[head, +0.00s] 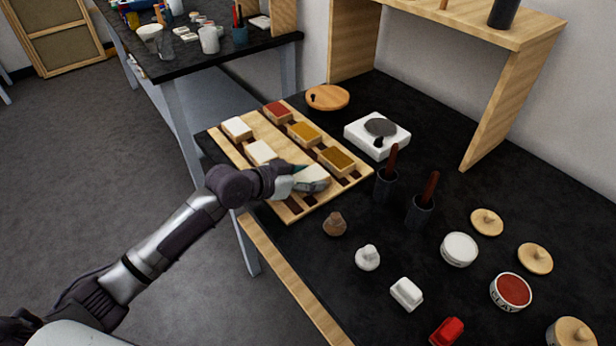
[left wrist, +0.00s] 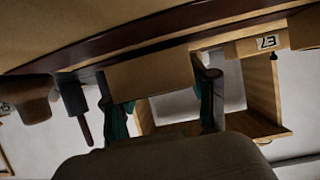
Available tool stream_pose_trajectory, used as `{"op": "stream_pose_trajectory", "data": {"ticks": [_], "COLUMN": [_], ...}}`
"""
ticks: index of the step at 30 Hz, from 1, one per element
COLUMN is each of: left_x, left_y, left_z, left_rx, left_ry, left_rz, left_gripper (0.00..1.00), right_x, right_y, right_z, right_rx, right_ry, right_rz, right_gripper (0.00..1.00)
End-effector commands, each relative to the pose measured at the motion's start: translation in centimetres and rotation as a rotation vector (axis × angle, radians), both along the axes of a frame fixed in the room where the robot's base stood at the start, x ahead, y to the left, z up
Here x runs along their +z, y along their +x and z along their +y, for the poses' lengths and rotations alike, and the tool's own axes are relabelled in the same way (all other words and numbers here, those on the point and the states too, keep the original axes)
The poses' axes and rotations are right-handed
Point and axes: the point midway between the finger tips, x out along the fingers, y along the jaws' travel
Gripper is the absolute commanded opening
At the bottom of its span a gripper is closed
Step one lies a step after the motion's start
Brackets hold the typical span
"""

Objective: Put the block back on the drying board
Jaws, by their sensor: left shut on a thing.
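The pale wooden drying board (head: 232,152) with dark slats lies at the table's left edge in the head view. My left gripper (head: 309,182) is over its near right part, shut on a cream block (head: 315,172). In the left wrist view the held block (left wrist: 150,76) sits between the two teal-lined fingers (left wrist: 163,100), close to the board's slats. I cannot tell whether it touches the board. Other blocks lie on the board: white (head: 237,127), another white (head: 261,152), red (head: 277,111), yellow (head: 304,132) and ochre (head: 337,159). My right gripper is not in view.
Right of the board stand two dark holders (head: 387,186) (head: 420,212) with brown handles, and a white scale (head: 377,135). A brown stamp (head: 334,224) and a white knob-like piece (head: 368,258) stand in front. A wooden shelf (head: 515,95) rises behind.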

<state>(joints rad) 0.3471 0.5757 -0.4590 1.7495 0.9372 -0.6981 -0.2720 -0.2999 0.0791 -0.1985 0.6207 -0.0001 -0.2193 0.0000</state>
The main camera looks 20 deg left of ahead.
Motion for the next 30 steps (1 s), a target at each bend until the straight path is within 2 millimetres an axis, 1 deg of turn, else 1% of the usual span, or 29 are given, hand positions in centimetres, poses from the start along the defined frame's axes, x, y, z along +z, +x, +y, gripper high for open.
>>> {"op": "stream_pose_trajectory", "data": {"ticks": [3, 8, 11, 12, 14, 15, 16, 24, 27, 30], "left_x": [-0.28, -0.30, -0.66, -0.56, -0.55, -0.55, -0.55, -0.51, 0.00, 0.16], "left_y": [0.02, 0.01, 0.02, 0.01, 0.02, 0.02, 0.00, 0.01, 0.01, -0.78], "left_z": [0.02, 0.00, 0.00, 0.01, 0.00, 0.00, 0.00, 0.00, -0.01, 0.78], "left_rx": [0.000, 0.000, 0.000, 0.000, 0.000, 0.000, 0.000, 0.000, 0.000, 0.002], "left_ry": [0.000, 0.000, 0.000, 0.000, 0.000, 0.000, 0.000, 0.000, 0.000, 0.002], "left_rz": [-0.002, -0.002, -0.002, -0.002, -0.002, -0.002, -0.002, -0.002, -0.002, -0.002], "left_gripper": [0.10, 0.10, 0.10, 0.62, 0.72, 0.79, 0.82, 0.82, 0.82, 0.82], "right_x": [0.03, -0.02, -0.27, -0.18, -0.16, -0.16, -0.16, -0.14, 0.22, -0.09], "right_y": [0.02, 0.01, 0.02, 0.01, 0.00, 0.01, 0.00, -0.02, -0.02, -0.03], "right_z": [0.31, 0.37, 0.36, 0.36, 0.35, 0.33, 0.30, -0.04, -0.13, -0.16], "right_rx": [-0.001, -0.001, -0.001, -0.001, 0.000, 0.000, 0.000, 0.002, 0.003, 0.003], "right_ry": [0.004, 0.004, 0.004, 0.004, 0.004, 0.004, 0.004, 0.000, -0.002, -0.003], "right_rz": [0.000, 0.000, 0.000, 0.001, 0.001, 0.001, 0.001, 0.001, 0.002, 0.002], "right_gripper": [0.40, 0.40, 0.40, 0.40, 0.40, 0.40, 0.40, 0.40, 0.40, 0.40]}}
